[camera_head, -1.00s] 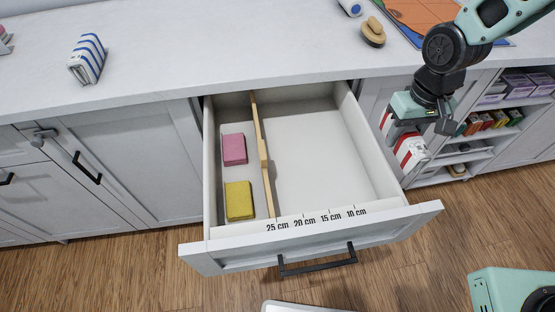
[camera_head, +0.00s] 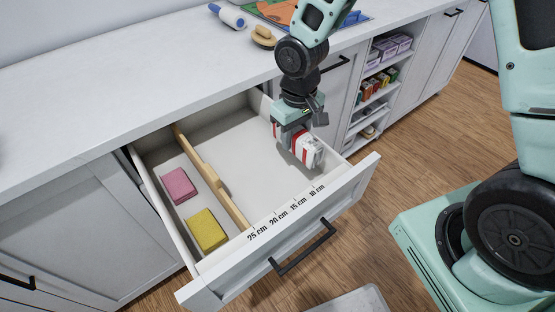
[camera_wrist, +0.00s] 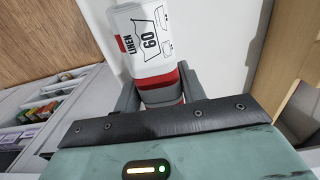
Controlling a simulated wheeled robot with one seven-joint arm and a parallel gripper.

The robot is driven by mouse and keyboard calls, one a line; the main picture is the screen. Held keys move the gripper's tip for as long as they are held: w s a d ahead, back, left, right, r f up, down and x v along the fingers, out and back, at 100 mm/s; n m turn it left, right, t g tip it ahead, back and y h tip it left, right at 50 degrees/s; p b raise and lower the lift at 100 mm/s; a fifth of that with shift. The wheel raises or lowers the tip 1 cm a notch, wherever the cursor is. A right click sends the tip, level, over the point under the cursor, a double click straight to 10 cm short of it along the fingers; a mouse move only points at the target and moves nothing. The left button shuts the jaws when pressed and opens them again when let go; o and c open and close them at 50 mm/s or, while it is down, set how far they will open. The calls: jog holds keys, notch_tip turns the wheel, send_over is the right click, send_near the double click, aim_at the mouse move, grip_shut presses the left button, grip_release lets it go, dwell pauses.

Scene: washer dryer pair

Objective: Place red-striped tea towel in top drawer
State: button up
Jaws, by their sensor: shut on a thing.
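My gripper (camera_head: 293,128) is shut on the red-striped tea towel (camera_head: 308,152), a folded white bundle with red bands. It hangs over the right-hand part of the open top drawer (camera_head: 338,194), close to its right wall; I cannot tell whether it touches the drawer floor. In the wrist view the towel (camera_wrist: 147,45) sits between the fingers and carries a white label reading "LINEN 60".
A wooden divider (camera_head: 212,178) splits the drawer. A pink block (camera_head: 179,186) and a yellow block (camera_head: 206,230) lie left of it; the floor (camera_head: 225,140) right of it is bare. A brush (camera_head: 264,36) and lint roller (camera_head: 228,16) lie on the counter. Open shelves (camera_head: 372,95) stand to the right.

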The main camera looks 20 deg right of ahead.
jog(key=shift+f, duration=4)
jog(key=shift+f+b, duration=0.25)
jog(key=shift+b, duration=0.15)
jog(key=o, duration=1.1)
jog(key=shift+r, duration=0.1)
